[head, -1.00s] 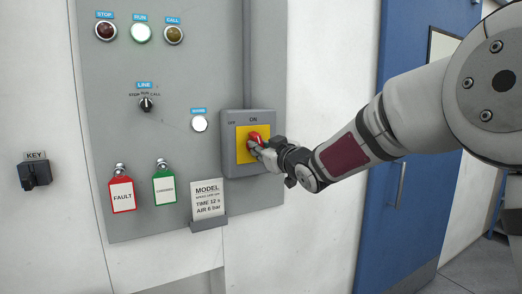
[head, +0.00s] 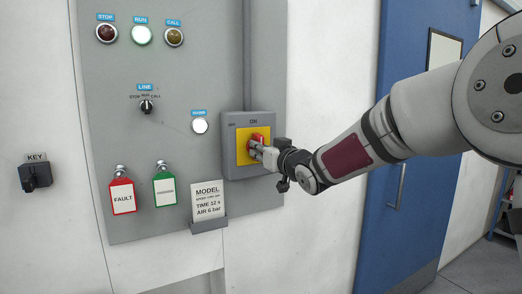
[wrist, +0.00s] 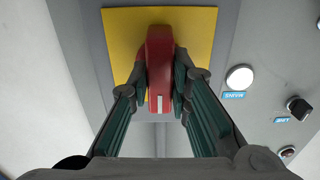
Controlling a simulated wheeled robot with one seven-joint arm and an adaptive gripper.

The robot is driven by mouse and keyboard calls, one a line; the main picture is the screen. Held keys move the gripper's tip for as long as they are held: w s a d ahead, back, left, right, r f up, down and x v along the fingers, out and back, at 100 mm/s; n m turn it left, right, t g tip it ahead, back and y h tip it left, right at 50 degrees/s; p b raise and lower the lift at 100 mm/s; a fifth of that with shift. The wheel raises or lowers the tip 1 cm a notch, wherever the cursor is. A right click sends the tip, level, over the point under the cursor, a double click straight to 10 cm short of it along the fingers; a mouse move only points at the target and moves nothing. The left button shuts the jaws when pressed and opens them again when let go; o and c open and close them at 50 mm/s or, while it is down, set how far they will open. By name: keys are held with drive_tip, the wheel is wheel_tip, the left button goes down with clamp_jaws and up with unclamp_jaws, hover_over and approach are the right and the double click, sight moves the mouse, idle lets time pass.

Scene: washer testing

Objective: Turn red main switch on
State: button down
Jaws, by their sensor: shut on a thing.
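The red main switch (head: 257,137) is a rotary handle on a yellow square plate (head: 242,146), set in a grey box (head: 238,171) with OFF at the upper left and ON at the top. In the wrist view the red handle (wrist: 160,50) stands straight up and down, with a white mark at its lower end; labels there are upside down, so that end faces ON. My gripper (head: 260,149) is shut on the handle, one finger on each side. In the wrist view my gripper (wrist: 160,80) hides part of the handle's sides.
Left of the box are a lit white button (head: 200,125), the LINE selector (head: 146,106), a FAULT tag (head: 123,198), a green-edged tag (head: 165,190) and a MODEL card (head: 209,202). The blue door (head: 365,225) lies right, behind my arm.

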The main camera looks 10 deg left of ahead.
drive_tip(key=shift+f, duration=0.15)
drive_tip(key=c, duration=1.5)
unclamp_jaws()
drive_tip(key=v, duration=1.2)
drive_tip(key=shift+d, duration=0.1)
